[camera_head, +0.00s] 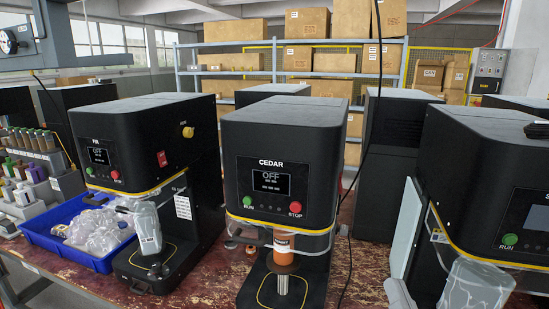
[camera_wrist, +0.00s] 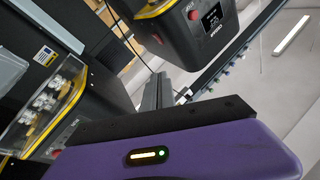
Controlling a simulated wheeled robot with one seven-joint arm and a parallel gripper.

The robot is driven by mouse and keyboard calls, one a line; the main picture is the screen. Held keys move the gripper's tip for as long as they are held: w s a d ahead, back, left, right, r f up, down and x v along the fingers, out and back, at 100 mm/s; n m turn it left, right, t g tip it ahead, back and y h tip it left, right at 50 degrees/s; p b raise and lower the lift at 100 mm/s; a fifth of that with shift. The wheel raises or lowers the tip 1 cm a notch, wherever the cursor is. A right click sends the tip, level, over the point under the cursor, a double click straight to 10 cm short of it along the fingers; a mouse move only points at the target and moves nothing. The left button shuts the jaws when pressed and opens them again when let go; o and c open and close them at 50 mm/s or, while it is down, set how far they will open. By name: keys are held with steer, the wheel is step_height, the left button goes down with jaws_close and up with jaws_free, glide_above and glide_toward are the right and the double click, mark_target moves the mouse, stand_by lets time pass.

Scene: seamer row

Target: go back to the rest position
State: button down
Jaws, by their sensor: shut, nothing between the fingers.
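My gripper (camera_wrist: 158,82) shows in the wrist view as a purple housing with a lit strip, a black bar and dark fingers pointing up the picture. The fingers are shut with nothing between them. They look clear of the machines. In the head view I cannot make out the gripper. The black CEDAR machine (camera_head: 281,140) stands in the middle with its screen reading OFF. An orange container with a white label (camera_head: 284,247) stands under its head.
The FIR machine (camera_head: 145,130) stands left and another black machine (camera_head: 490,175) right. A blue tray (camera_head: 100,262) of clear plastic pieces and a rack of bottles (camera_head: 35,150) are at the left. Shelves of boxes (camera_head: 330,62) stand behind. A dark cable (camera_head: 362,160) hangs beside CEDAR.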

steer(key=s+f+n+g, duration=0.1)
steer(key=s+f+g, duration=0.1)
steer(key=s+f, duration=0.4)
steer(key=s+d+f+n+g, duration=0.1)
steer(key=s+f, duration=0.5)
steer(key=s, duration=0.8)
steer(key=s+f+n+g+h, duration=0.1)
steer(key=s+f+g, duration=0.2)
steer(key=s+f, duration=0.3)
steer(key=s, duration=0.5)
steer(key=shift+d+f+n+g, duration=0.15)
steer(key=shift+d+n+g, duration=0.15)
steer(key=shift+n, duration=0.1)
steer(key=c, duration=2.1)
jaws_free()
steer(key=shift+w, duration=0.1)
